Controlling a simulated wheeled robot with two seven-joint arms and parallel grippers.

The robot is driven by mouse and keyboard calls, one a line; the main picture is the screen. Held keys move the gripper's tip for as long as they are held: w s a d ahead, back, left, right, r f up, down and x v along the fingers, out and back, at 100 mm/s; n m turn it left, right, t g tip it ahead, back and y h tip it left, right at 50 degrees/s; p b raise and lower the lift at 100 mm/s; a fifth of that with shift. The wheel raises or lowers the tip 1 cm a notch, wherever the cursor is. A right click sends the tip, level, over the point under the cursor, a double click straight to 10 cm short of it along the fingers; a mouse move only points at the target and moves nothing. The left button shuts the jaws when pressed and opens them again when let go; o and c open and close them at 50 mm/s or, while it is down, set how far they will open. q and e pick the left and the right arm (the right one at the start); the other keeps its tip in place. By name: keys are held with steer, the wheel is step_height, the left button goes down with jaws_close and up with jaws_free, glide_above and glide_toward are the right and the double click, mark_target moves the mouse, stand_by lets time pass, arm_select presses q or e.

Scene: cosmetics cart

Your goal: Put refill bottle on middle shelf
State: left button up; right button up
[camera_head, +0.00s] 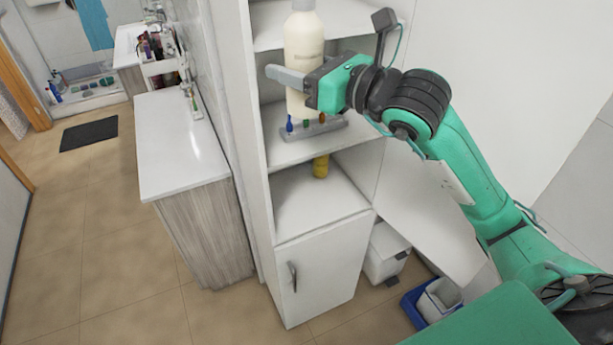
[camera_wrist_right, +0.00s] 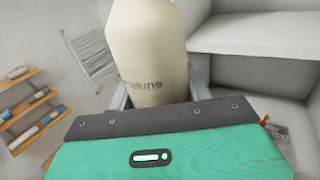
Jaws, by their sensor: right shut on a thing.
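The refill bottle (camera_head: 303,50) is a large cream bottle with a white top, upright in front of the open shelves in the head view. My right gripper (camera_head: 297,80) is shut on it around its lower body. In the right wrist view the bottle (camera_wrist_right: 150,50) stands between the two fingers, with dark lettering on its side. The white shelf unit has a middle shelf (camera_head: 290,152) below the bottle. The bottle's base appears above that shelf; whether it touches anything there I cannot tell. My left gripper is not in view.
A grey tray (camera_head: 325,128) with small coloured bottles sits on the middle shelf, partly behind the held bottle. A yellow item (camera_head: 321,166) stands on the level below. The upper shelf (camera_head: 268,38) is close to the bottle. A white counter (camera_head: 180,140) stands left.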

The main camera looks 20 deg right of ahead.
step_height(320, 180, down, 30)
steer(key=s+d, duration=0.2)
steer(key=shift+s+m+h, duration=0.3)
steer(key=shift+m+h, duration=0.1)
